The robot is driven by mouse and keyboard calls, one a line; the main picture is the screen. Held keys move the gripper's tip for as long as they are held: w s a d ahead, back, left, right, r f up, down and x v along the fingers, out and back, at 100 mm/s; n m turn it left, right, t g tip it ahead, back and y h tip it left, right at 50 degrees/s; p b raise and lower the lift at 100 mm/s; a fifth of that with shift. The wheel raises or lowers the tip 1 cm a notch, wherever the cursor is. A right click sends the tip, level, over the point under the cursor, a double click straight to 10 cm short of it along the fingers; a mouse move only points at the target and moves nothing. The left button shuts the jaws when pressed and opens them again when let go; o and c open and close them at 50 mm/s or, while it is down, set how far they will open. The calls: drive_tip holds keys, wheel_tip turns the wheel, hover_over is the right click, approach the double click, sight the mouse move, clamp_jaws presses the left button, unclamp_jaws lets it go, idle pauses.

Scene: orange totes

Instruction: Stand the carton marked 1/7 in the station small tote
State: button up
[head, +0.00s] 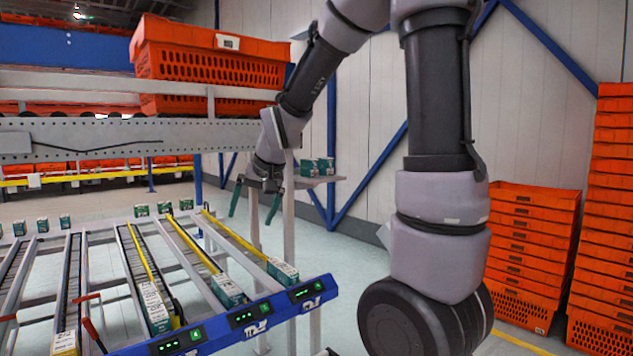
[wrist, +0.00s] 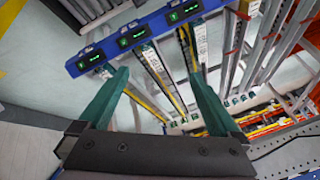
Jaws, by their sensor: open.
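White-and-green cartons sit at the front ends of the sloped lanes in the head view: a right one (head: 282,271), a middle one (head: 229,291) and a left one (head: 155,308). Their marks are too small to read, so I cannot tell which is 1/7. My gripper (head: 250,217) hangs above and behind the lanes, its two green fingers apart and nothing between them. In the wrist view the open gripper (wrist: 158,76) faces the lanes. An orange tote (head: 208,70) stands on the upper conveyor; I cannot tell whether it is the station small tote.
A blue rail (head: 225,322) with lit green displays runs along the lanes' front. A small shelf (head: 318,180) behind my gripper carries green cartons. Stacks of orange totes (head: 530,245) stand at the right. The grey conveyor side (head: 200,136) lies left of my forearm.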

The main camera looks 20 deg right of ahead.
drive_tip(key=s+d+r, duration=0.4)
drive_tip(key=s+r, duration=0.1)
drive_tip(key=s, duration=0.4)
drive_tip(key=s+d+r+m+t, duration=0.1)
drive_tip(key=s+d+r, duration=0.3)
drive_tip(key=s, duration=0.6)
drive_tip(key=shift+s+d+r+m+t, duration=0.2)
drive_tip(key=shift+r+m+t, duration=0.1)
drive_tip(key=shift+r, duration=0.15)
